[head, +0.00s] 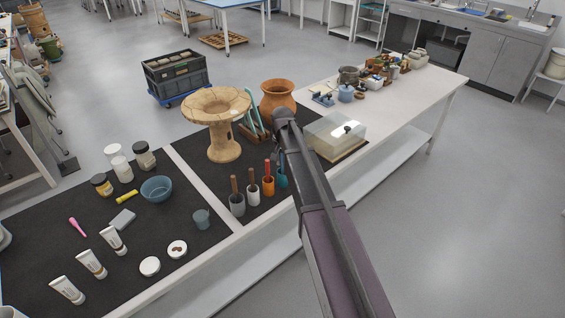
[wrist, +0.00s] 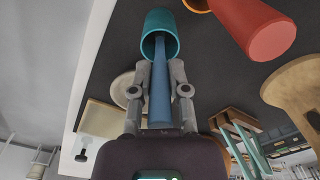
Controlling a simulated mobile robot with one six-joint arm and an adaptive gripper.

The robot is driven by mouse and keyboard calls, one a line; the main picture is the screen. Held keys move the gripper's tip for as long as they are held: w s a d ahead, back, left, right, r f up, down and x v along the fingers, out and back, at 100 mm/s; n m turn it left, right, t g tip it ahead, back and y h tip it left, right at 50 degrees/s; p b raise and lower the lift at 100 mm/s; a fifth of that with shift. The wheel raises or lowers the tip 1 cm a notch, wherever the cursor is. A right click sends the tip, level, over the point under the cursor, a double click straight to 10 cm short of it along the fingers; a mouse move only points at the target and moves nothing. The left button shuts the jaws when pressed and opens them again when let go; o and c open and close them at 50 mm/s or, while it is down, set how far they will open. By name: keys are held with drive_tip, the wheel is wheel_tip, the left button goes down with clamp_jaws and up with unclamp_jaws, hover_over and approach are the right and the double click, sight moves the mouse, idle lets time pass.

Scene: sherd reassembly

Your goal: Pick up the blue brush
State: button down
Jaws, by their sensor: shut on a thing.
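The blue brush (wrist: 159,105) shows in the wrist view as a long handle between the fingers of my gripper (wrist: 161,70). The gripper is shut on it. The brush's far end goes into the mouth of a teal cup (wrist: 160,20), and its tip is hidden inside. In the head view the teal cup (head: 282,178) stands at the right end of a row of cups on the dark mat. My arm hides the gripper and most of the brush there.
An orange cup with a red-handled tool (head: 268,184) stands close beside the teal cup. White (head: 253,195) and grey (head: 237,205) cups follow to its left. A clear box (head: 335,135), a terracotta pot (head: 277,97) and a pedestal vessel (head: 222,145) stand nearby.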

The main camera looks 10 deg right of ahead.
drive_tip(key=shift+r+p, duration=4.85)
drive_tip(key=shift+r, duration=0.1)
drive_tip(key=shift+d, duration=0.15)
